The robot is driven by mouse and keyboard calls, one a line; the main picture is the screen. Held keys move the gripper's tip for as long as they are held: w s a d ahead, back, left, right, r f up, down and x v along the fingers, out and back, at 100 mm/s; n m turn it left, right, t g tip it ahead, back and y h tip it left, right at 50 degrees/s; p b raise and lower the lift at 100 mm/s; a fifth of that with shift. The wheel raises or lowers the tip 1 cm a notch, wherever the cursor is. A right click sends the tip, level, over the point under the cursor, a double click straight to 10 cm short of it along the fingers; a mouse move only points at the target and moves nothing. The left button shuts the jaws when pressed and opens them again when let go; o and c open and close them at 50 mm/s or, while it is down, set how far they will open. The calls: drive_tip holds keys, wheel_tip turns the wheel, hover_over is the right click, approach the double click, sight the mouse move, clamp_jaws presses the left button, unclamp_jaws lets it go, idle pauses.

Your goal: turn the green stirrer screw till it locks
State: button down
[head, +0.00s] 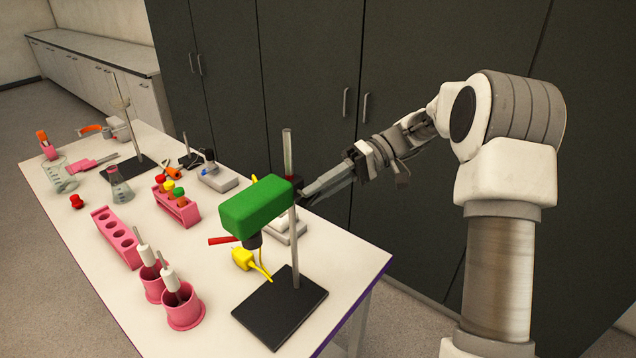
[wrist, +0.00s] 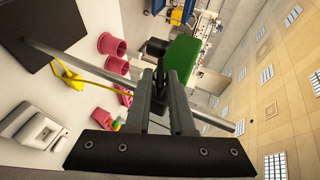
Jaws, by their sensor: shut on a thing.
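The green stirrer (head: 257,205) is a box-shaped green body clamped to an upright metal rod (head: 295,245) on a black base plate (head: 280,308). In the wrist view the stirrer (wrist: 181,62) lies beyond the fingertips, with its dark lower part (wrist: 156,47) beside it. My gripper (head: 306,194) reaches in from the right to the back of the stirrer, near the rod. In the wrist view my gripper (wrist: 168,82) has its jaws closed around a small dark screw (wrist: 160,78) at the clamp. The fingers hide most of the screw, so its turn angle cannot be told.
A yellow clamp or plug (head: 243,258) and a red bar (head: 227,240) lie near the stirrer. Pink cups (head: 184,308) with probes and a pink rack (head: 116,238) stand to the left. A white balance-like device (head: 288,228) sits behind the rod. Dark cabinets (head: 310,75) stand behind.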

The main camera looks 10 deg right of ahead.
drive_tip(key=shift+w+f+m+g+y, duration=0.15)
drive_tip(key=shift+m+g+y, duration=0.3)
drive_tip(key=shift+y, duration=0.45)
drive_tip(key=shift+s+f+m+g+y, duration=0.15)
drive_tip(key=shift+m+g+y, duration=0.1)
drive_tip(key=shift+g+y, duration=0.5)
drive_tip(key=shift+y, duration=0.25)
drive_tip(key=c, duration=0.8)
unclamp_jaws()
drive_tip(key=shift+o, duration=0.2)
drive_tip(key=shift+d, duration=0.1)
